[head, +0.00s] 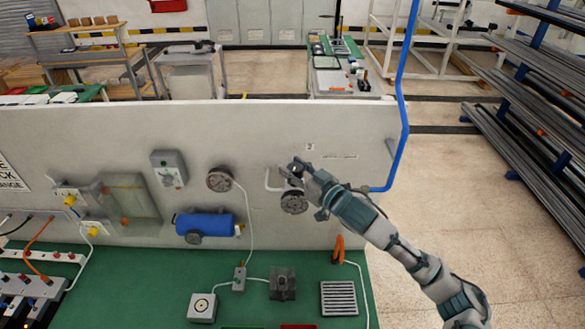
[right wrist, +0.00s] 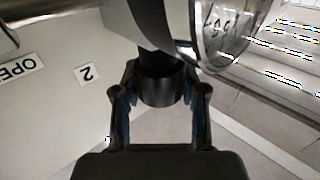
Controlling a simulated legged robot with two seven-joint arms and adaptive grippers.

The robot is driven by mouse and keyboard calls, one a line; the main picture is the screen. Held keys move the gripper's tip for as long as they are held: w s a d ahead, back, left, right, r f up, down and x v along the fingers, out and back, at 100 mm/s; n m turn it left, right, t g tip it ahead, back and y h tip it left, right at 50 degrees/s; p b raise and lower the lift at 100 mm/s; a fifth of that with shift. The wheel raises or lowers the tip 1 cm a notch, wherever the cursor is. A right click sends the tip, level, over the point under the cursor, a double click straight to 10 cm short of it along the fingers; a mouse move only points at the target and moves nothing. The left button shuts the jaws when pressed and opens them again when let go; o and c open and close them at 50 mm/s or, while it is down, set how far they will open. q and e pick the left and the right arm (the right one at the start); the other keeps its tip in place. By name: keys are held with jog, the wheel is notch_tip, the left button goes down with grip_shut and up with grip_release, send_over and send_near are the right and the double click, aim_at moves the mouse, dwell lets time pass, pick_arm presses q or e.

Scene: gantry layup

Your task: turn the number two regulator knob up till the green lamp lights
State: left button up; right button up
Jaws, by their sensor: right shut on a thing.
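The number two regulator sits on the upright grey panel in the head view, with a round dial gauge (head: 293,202) just below my gripper. My right gripper (head: 303,172) reaches it from the right. In the right wrist view, the black regulator knob (right wrist: 160,88) is between the two fingers of my right gripper (right wrist: 160,110), which is shut on it. A label with a 2 (right wrist: 87,74) is beside it, and the gauge face (right wrist: 225,32) shows at the top. I cannot make out the green lamp in either view. My left gripper is not in view.
The panel (head: 350,135) also carries another gauge (head: 219,179), a blue cylinder (head: 205,224) and a grey switch box (head: 169,169). A blue pipe (head: 403,95) runs up near its right edge. A green bench top (head: 250,260) lies below.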

jog(key=shift+f, duration=0.6)
jog(key=o, duration=1.1)
jog(key=shift+c, duration=0.2)
jog(key=shift+o, duration=0.5)
jog(key=shift+s+r, duration=0.1)
jog(key=shift+r, duration=0.05)
jog(key=shift+d+r, duration=0.15)
jog(key=shift+d, duration=0.05)
jog(key=shift+s+d, duration=0.1)
jog(key=shift+d, duration=0.1)
jog(key=v, duration=1.1)
jog(key=shift+s+d, duration=0.2)
jog(key=shift+d, duration=0.1)
